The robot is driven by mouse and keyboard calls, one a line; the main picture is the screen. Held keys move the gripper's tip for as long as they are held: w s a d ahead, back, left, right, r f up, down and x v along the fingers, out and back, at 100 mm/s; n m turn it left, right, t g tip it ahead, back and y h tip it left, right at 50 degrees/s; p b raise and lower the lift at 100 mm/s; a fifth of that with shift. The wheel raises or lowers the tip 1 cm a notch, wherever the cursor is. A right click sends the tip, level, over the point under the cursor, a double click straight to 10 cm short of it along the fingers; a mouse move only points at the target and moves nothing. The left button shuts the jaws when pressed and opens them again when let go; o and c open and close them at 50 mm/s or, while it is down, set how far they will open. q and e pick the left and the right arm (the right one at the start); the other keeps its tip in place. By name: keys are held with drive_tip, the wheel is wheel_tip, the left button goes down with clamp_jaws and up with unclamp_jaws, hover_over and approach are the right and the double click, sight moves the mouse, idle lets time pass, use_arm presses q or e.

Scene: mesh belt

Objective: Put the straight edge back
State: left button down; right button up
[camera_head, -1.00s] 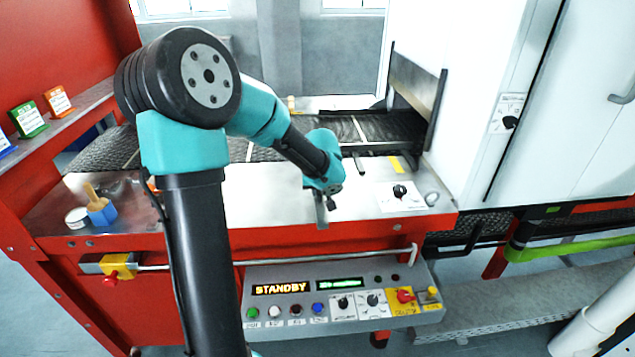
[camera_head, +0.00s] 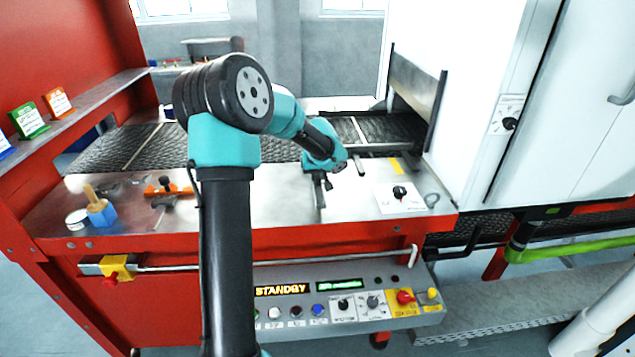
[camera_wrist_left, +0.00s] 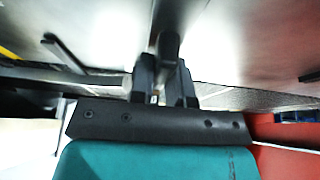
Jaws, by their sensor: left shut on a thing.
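My left gripper (camera_head: 322,182) points down over the steel table top (camera_head: 270,200), right of its middle. In the left wrist view my left gripper (camera_wrist_left: 165,85) is shut on a dark, narrow piece (camera_wrist_left: 168,46). I take this piece to be the straight edge, but most of it is hidden by the fingers. In the head view a thin dark bar (camera_head: 320,200) shows just below the fingers, close to the table; I cannot tell whether it touches. My right gripper is not in view.
A blue holder (camera_head: 101,213), a round tin (camera_head: 77,219) and a dark tool (camera_head: 164,201) with an orange piece (camera_head: 172,187) are at left. A mesh belt (camera_head: 95,155) runs behind the table. A control panel (camera_head: 340,300) is in front. The table's middle is clear.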

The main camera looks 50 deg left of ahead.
sight(318, 181)
use_arm(q)
drive_tip(key=shift+f, duration=1.55)
drive_tip(key=shift+f, duration=0.15)
drive_tip(key=c, duration=1.1)
unclamp_jaws()
drive_tip(key=v, duration=1.2)
